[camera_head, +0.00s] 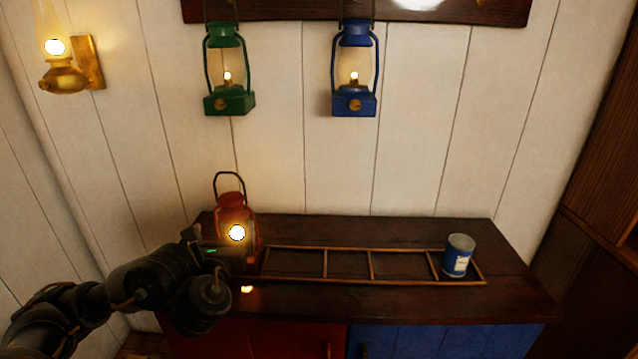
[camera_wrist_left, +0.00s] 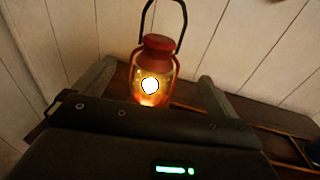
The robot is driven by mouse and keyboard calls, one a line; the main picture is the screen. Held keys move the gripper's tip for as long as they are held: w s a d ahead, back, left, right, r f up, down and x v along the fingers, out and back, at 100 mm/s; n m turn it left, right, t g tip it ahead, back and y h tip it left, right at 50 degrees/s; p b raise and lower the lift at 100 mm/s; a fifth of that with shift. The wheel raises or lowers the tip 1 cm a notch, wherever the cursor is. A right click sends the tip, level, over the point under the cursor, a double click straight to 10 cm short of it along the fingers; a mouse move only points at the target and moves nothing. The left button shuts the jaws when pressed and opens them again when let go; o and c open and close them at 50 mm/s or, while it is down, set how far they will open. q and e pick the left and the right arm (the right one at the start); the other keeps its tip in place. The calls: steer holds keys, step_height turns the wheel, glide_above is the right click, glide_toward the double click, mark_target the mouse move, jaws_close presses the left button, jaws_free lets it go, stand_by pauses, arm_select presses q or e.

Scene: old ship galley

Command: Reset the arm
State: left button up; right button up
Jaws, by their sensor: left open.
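My left arm comes in from the left in the head view, and my left gripper (camera_head: 222,250) is at the left end of the counter, close to the red lantern (camera_head: 232,215). In the left wrist view my left gripper (camera_wrist_left: 155,85) has its two fingers spread wide, with the lit red lantern (camera_wrist_left: 158,50) standing upright beyond and between them. I cannot tell whether a finger touches it. The lantern's handle stands up. My right gripper is not in view.
A wooden divided frame (camera_head: 348,250) lies on the dark counter (camera_head: 400,300), with a blue can (camera_head: 459,256) at its right end. A green lantern (camera_head: 229,75) and a blue lantern (camera_head: 354,75) hang from a wall board (camera_head: 290,10). A brass wall lamp (camera_head: 64,75) is at upper left.

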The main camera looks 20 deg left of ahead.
arm_select(q)
steer(key=s+d+f+n+g+h, duration=0.25)
steer(key=d+f+n, duration=0.2)
steer(key=f, duration=0.25)
steer(key=s+d+f+n+g+h, duration=0.2)
steer(key=s+d+f+n, duration=0.25)
steer(key=f, duration=0.25)
steer(key=s+d+f+n+g+h, duration=0.25)
steer(key=d+f+n, duration=0.2)
steer(key=f, duration=0.25)
steer(key=s+d+f+n+g+h, duration=0.1)
steer(key=s+f+n+g, duration=0.2)
steer(key=s+f+n, duration=0.35)
steer(key=s+d+f+n+g+h, duration=0.15)
steer(key=s+f+n, duration=0.25)
steer(key=s+n, duration=0.5)
step_height(320, 180, down, 23)
steer(key=g, duration=0.2)
steer(key=s+a+f, duration=0.2)
steer(key=s+f, duration=0.6)
steer(key=f, duration=0.1)
steer(key=s+a+f+m+y, duration=0.1)
steer(key=s+a+f, duration=0.2)
steer(key=s+f, duration=0.5)
steer(key=shift+s+f+g, duration=0.4)
steer(key=shift+s+g, duration=0.05)
steer(key=shift+s, duration=0.1)
